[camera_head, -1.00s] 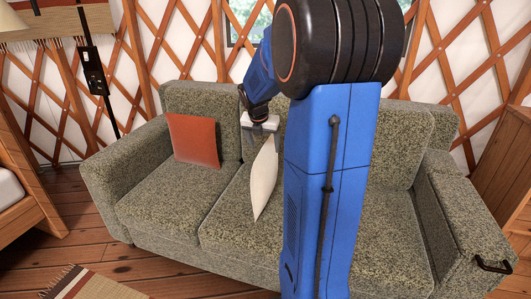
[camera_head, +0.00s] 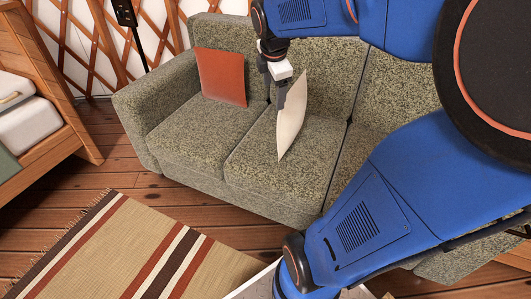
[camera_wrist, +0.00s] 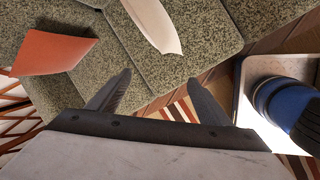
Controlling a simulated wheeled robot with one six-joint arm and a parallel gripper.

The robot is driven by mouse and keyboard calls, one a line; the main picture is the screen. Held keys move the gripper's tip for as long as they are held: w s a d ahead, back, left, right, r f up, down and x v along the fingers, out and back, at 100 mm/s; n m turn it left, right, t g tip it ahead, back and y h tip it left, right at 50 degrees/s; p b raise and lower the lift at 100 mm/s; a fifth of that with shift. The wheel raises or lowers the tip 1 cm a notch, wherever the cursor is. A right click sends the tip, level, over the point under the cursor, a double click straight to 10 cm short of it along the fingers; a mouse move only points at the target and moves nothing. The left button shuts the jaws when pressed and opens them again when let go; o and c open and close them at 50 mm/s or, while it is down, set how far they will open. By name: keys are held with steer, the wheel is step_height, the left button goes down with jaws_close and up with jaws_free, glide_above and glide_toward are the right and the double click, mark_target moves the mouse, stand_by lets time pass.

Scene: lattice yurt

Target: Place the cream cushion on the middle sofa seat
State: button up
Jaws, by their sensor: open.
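The cream cushion (camera_head: 293,118) stands on edge on the middle sofa seat (camera_head: 262,170), slightly tilted, its lower corner on the seat. It also shows at the top of the wrist view (camera_wrist: 153,24). My gripper (camera_head: 281,101) is just left of the cushion in the head view, over the middle seat. In the wrist view my gripper (camera_wrist: 158,80) has its two fingers spread, with nothing between them. The cushion lies beyond the fingertips there, apart from them. My arm hides part of the right side of the sofa.
An orange cushion (camera_head: 222,77) leans on the left seat of the green sofa (camera_head: 135,100). A striped rug (camera_head: 110,245) lies on the wooden floor in front. A wooden bed (camera_head: 60,130) stands at the left. A lattice wall is behind.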

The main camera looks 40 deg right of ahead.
steer(key=s+a+f+m+t+y, duration=0.1)
steer(key=s+a+f+m, duration=0.4)
steer(key=s+a+m, duration=1)
steer(key=s+a+y, duration=0.1)
steer(key=s, duration=0.1)
steer(key=shift+s+y, duration=0.35)
steer(key=shift+y, duration=0.05)
